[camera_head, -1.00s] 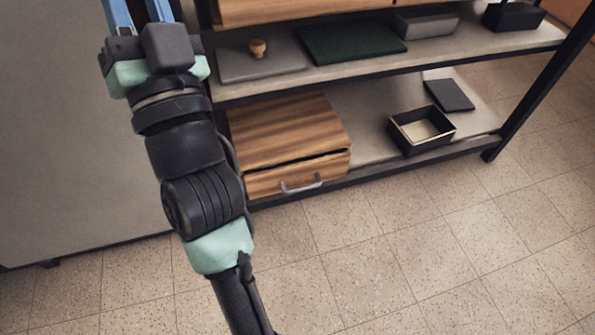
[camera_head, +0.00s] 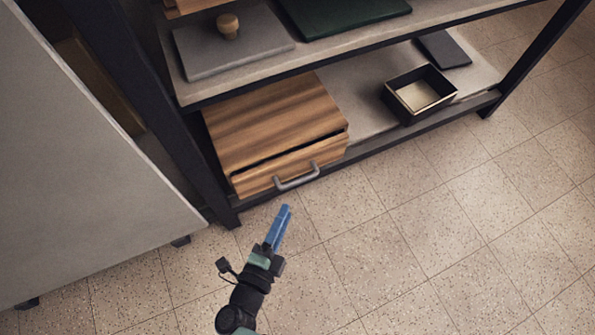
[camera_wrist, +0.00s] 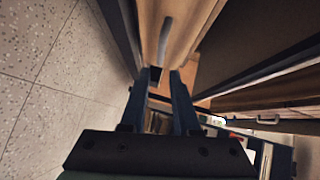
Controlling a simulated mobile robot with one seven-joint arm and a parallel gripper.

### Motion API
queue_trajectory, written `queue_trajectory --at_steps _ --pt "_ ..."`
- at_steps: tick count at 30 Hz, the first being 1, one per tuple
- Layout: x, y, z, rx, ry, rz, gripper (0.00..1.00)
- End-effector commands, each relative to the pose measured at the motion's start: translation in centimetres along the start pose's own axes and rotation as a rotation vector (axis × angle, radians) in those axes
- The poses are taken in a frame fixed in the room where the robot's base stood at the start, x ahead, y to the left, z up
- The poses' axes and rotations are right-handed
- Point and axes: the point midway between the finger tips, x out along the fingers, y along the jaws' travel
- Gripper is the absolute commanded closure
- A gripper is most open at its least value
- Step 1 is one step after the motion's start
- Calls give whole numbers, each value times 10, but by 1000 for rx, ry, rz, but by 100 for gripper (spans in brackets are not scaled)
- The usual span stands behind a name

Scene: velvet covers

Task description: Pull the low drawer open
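The low drawer (camera_head: 262,184) is in a wooden cabinet (camera_head: 275,120) on the bottom shelf. A dark gap runs along the drawer front's top edge. Its grey bar handle (camera_head: 297,177) faces the open floor, and the handle also shows in the wrist view (camera_wrist: 165,40), beyond the fingertips. My gripper (camera_head: 286,208) has blue fingers and is below and in front of the handle in the head view, apart from it. In the wrist view my gripper (camera_wrist: 160,74) is open, with an empty gap between the fingers.
A black open box (camera_head: 420,93) and a dark flat slab (camera_head: 443,49) lie right of the cabinet. The upper shelf holds a grey board with a wooden knob (camera_head: 228,27). A dark shelf post (camera_head: 192,150) stands left of the drawer. The tiled floor in front is clear.

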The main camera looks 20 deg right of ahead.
Motion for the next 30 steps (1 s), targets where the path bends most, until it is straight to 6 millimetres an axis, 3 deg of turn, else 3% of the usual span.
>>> queue_trajectory --at_steps 9,15,21,29,30 --pt "69 4 1 4 2 -5 70" --pt "99 2 1 2 0 -4 70" --pt "111 -1 1 0 -2 -4 70" --pt "112 -2 1 0 -2 -3 70" --pt "112 -2 1 0 -2 -3 76"
